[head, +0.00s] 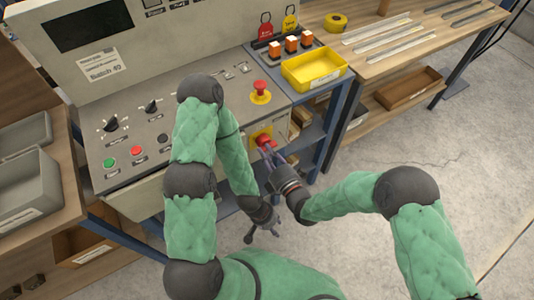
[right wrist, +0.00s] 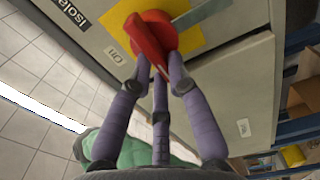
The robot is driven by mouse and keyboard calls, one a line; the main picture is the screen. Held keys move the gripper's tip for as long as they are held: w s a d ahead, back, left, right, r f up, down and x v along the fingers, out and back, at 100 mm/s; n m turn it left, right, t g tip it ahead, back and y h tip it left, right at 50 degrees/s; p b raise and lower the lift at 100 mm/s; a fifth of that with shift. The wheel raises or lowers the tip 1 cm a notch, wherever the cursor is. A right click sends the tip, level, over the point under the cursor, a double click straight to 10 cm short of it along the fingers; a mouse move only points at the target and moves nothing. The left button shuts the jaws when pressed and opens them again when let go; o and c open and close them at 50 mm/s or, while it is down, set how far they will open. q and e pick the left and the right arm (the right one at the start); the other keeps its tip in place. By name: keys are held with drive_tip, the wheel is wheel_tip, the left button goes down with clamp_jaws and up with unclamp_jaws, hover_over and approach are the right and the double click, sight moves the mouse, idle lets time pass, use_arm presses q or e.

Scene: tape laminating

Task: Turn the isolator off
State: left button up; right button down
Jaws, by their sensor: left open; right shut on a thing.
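The isolator is a red rotary handle (right wrist: 148,38) on a yellow plate (right wrist: 187,38), on the front face of the control console. It also shows in the head view (head: 263,140). In the right wrist view the handle lies tilted, and an "ON" label (right wrist: 114,54) is beside the plate. My right gripper (right wrist: 160,75) is shut on the handle, its purple fingers around it. It also shows in the head view (head: 269,155). My left gripper (head: 262,234) is open and empty, low in front of the console, apart from the handle.
A red emergency button (head: 260,88) sits above the isolator on the console top. A yellow tray (head: 314,68), orange-topped blocks (head: 291,43) and red and yellow tags (head: 266,30) are at the back. A wooden bench (head: 405,45) stands right. Open floor lies at the lower right.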

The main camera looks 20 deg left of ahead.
drive_tip(key=shift+s+f, duration=0.1)
drive_tip(key=shift+f, duration=0.05)
drive_tip(key=c, duration=1.2)
unclamp_jaws()
drive_tip(key=shift+d, duration=0.1)
drive_tip(key=v, duration=1.1)
drive_tip(key=shift+s+d, duration=0.3)
drive_tip(key=shift+w, duration=0.1)
